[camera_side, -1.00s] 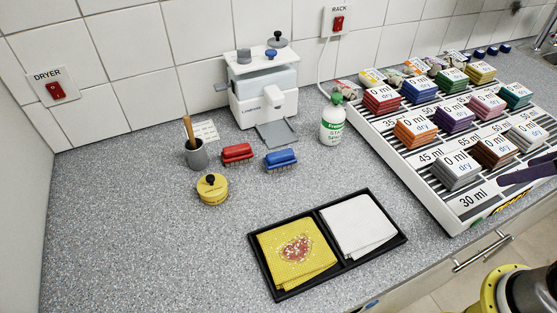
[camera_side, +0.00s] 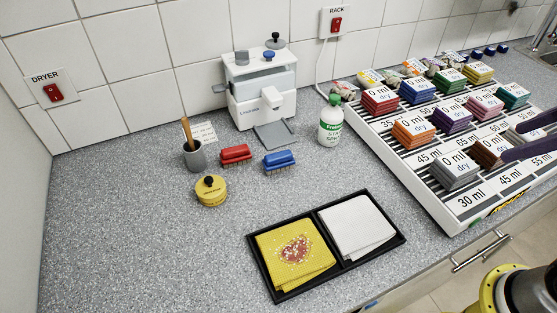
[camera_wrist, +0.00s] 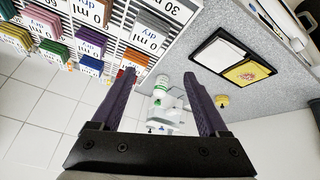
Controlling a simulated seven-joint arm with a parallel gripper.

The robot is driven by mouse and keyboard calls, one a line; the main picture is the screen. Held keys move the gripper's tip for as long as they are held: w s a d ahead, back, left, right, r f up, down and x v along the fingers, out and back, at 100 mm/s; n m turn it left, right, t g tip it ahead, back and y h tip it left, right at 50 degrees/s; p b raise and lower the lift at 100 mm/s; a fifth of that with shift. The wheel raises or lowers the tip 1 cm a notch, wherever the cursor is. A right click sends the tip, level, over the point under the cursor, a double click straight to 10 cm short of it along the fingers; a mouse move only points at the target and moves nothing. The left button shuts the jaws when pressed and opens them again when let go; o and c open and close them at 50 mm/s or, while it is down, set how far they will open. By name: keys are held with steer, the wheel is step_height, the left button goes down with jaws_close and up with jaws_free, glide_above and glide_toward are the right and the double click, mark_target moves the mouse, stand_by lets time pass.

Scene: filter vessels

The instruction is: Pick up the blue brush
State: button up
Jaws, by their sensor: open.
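The blue brush (camera_side: 279,159) lies on the grey counter with its bristles down, just right of the red brush (camera_side: 235,153). My gripper's purple fingers (camera_side: 530,139) show at the right edge of the side view, above the rack and far to the right of the blue brush. In the wrist view my gripper (camera_wrist: 163,73) is open, with its two fingers wide apart and nothing between them. I cannot make out the blue brush in the wrist view.
A white machine (camera_side: 262,95) stands behind the brushes, with a green-capped bottle (camera_side: 331,121) to their right. A yellow tin (camera_side: 211,191) and a grey cup (camera_side: 195,156) stand left. A black tray (camera_side: 344,262) with cloths lies in front. The rack (camera_side: 437,212) holds several coloured blocks.

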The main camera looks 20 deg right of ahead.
steer(key=w+a+r+n+y, duration=0.1)
steer(key=w+a+r+n, duration=0.15)
steer(key=w+r, duration=0.2)
steer(key=n+g+y, duration=0.3)
steer(key=n+g, duration=0.3)
steer(key=n, duration=0.4)
glide_above(279, 155)
steer(key=d, duration=0.2)
steer(key=f, duration=1.8)
steer(key=shift+w+d+f, duration=0.1)
steer(key=shift+w+f, duration=0.15)
steer(key=shift+w, duration=0.1)
steer(key=shift+s+x, duration=0.15)
steer(key=shift+x, duration=1.5)
steer(key=shift+s+x, duration=0.15)
steer(key=shift+x, duration=1.45)
steer(key=shift+d, duration=0.15)
jaws_close()
